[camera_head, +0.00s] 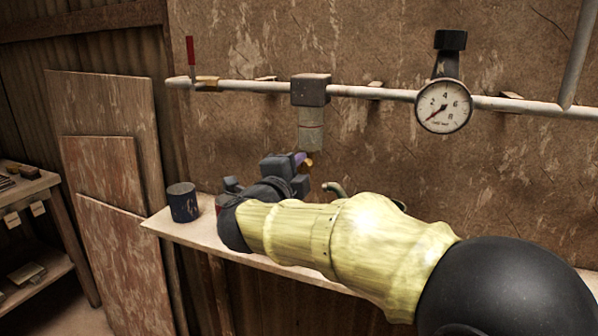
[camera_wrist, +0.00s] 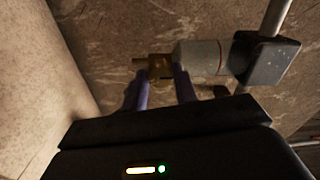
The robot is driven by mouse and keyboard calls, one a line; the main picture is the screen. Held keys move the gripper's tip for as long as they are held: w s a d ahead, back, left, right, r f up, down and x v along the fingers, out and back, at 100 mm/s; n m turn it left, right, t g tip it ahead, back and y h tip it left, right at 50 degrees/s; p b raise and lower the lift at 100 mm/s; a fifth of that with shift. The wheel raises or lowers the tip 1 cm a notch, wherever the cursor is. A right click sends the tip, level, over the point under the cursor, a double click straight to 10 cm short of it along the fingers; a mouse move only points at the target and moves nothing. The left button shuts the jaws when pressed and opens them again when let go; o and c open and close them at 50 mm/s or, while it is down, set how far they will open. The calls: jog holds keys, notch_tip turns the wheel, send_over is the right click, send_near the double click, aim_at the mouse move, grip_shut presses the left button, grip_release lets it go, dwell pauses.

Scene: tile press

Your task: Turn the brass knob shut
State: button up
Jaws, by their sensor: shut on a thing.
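The brass knob (camera_head: 308,162) sits at the lower end of a pale cylinder (camera_head: 311,134), which hangs below a dark square block on the wall pipe. In the wrist view the brass knob (camera_wrist: 160,67) lies between the two purple fingers of my gripper (camera_wrist: 161,80), and a thin brass stem sticks out to its left. My gripper (camera_head: 303,160) is shut on the knob in the head view. My arm comes from the lower right and hides part of the shelf.
A pressure gauge (camera_head: 443,107) with a black knob above it is on the pipe (camera_head: 385,94), right of the block. A red-handled lever (camera_head: 190,52) is at the pipe's left end. Boards lean at left.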

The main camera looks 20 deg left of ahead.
jog(key=shift+f, duration=0.1)
jog(key=o, duration=1)
jog(key=shift+c, duration=0.2)
jog(key=s+a+p, duration=0.1)
jog(key=s, duration=1.6)
jog(key=shift+s+a, duration=0.2)
